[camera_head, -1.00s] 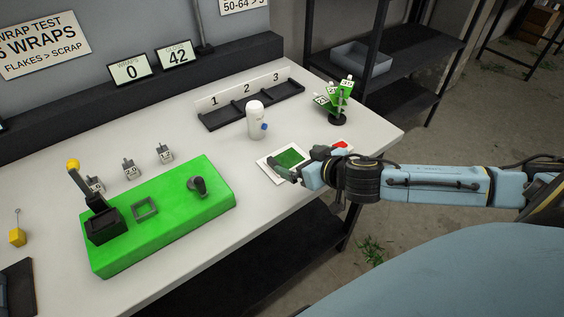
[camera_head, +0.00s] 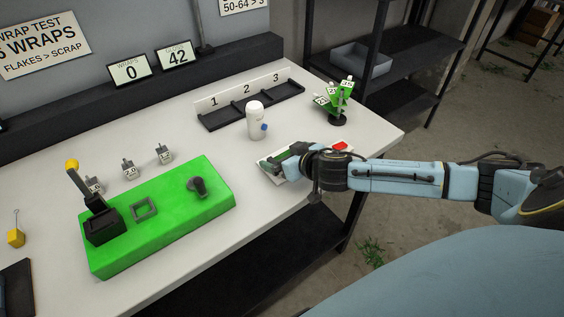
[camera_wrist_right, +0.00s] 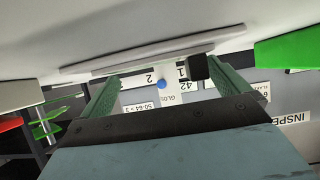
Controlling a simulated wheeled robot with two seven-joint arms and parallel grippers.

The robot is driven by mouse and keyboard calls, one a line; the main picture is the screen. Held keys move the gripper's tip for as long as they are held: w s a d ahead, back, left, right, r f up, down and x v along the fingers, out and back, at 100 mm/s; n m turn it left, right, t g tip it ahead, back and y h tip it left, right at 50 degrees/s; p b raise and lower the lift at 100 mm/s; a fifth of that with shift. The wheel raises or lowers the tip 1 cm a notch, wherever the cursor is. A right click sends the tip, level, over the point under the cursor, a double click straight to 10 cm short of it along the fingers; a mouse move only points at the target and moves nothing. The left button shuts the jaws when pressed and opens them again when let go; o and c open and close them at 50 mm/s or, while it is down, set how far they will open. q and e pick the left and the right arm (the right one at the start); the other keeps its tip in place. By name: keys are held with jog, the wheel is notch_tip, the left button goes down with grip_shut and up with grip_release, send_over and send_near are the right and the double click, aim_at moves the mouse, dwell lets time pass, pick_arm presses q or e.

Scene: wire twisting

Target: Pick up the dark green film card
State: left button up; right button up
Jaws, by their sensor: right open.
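My right gripper (camera_head: 277,161) is open, low over the white pad (camera_head: 265,154) near the table's front right edge. Its two greenish fingers also show spread apart in the right wrist view (camera_wrist_right: 170,85), with nothing clearly held between them. The pad appears edge-on there (camera_wrist_right: 140,62), just beyond the fingertips. The dark green film card lies on this pad. The gripper now hides most of it in the head view, and I cannot tell whether the fingers touch it. My left gripper is not in view.
A white bottle with a blue knob (camera_head: 256,122) stands just behind the pad. A card stand (camera_head: 338,104) is at the back right, a red item (camera_head: 340,146) beside my wrist. The numbered black tray (camera_head: 245,112) is behind; a bright green block (camera_head: 165,222) is left.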

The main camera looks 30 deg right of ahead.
jog(key=shift+c, duration=0.3)
jog(key=c, duration=0.6)
notch_tip(320, 180, up, 10)
jog(key=p, duration=0.2)
jog(key=shift+c, duration=0.2)
jog(key=s+a+r+m+b, duration=0.1)
jog(key=s+a+r, duration=0.3)
jog(key=s+a, duration=0.3)
jog(key=a, duration=0.3)
jog(key=shift+s+a+h, duration=0.15)
jog(key=shift+a+h, duration=0.25)
